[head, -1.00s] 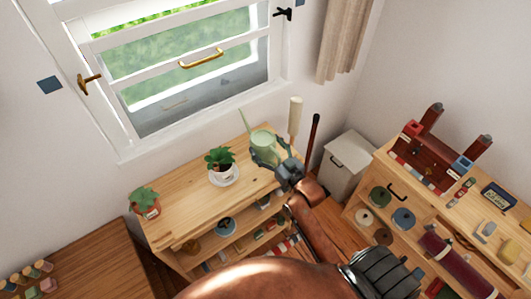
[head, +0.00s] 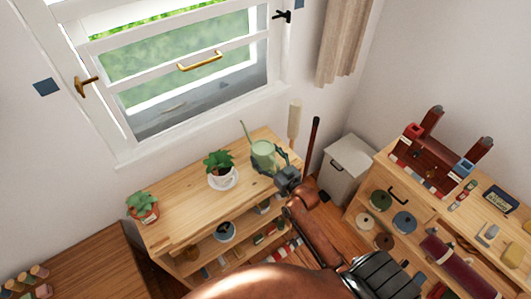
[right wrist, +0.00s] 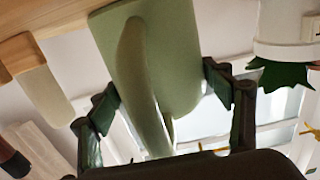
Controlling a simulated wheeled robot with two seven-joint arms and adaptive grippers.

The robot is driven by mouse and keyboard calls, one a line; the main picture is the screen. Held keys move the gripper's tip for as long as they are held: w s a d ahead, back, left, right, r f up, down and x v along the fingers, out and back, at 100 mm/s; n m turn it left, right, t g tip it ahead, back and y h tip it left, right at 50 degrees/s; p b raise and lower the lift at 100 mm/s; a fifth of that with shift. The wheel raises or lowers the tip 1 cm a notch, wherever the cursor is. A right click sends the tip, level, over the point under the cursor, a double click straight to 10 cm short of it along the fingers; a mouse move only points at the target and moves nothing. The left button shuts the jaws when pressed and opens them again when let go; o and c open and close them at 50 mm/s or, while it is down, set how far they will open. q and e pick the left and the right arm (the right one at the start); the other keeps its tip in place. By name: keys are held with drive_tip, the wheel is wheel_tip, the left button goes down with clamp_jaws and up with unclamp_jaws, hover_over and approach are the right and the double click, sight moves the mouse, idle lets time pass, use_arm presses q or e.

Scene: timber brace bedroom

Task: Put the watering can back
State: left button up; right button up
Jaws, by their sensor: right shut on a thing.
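The pale green watering can (head: 264,156) is upright at the right end of the wooden shelf unit's top (head: 190,205), beside a potted plant. My right gripper (head: 284,173) is shut on it from the near right side. I cannot tell whether the can's base touches the shelf top. My left gripper is not in view.
A white-potted plant (head: 219,167) on a saucer stands close left of the can, and a terracotta-potted plant (head: 143,207) at the far left end. A grey bin (head: 346,165) stands right of the shelf. The open window (head: 190,75) is behind. The front-middle shelf top is clear.

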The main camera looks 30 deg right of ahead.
drive_tip(key=shift+r, duration=0.25)
drive_tip(key=o, duration=2.1)
drive_tip(key=shift+f, duration=0.25)
drive_tip(key=shift+c, duration=0.2)
drive_tip(key=s, duration=1.2)
drive_tip(key=shift+d, duration=0.4)
drive_tip(key=shift+r, duration=0.1)
drive_tip(key=s+f+g, duration=0.3)
drive_tip(key=s+f, duration=0.1)
drive_tip(key=f, duration=0.9)
drive_tip(key=s+d+f+g+h, duration=0.1)
drive_tip(key=s+f+g, duration=0.15)
drive_tip(key=f, duration=0.95)
drive_tip(key=s+f+g, duration=0.3)
drive_tip(key=s+f, duration=0.2)
drive_tip(key=f, duration=0.8)
drive_tip(key=s+a+f+g, duration=0.3)
drive_tip(key=s+f+g, duration=0.2)
drive_tip(key=s+f, duration=1.2)
drive_tip(key=s+a+f+g, duration=0.1)
drive_tip(key=s+f+g, duration=0.1)
drive_tip(key=s, duration=0.7)
drive_tip(key=s+a+f+g, duration=0.1)
drive_tip(key=s+f, duration=0.3)
drive_tip(key=s, duration=0.5)
drive_tip(key=shift+a+f+n+g, duration=0.3)
drive_tip(key=shift+f+g, duration=0.05)
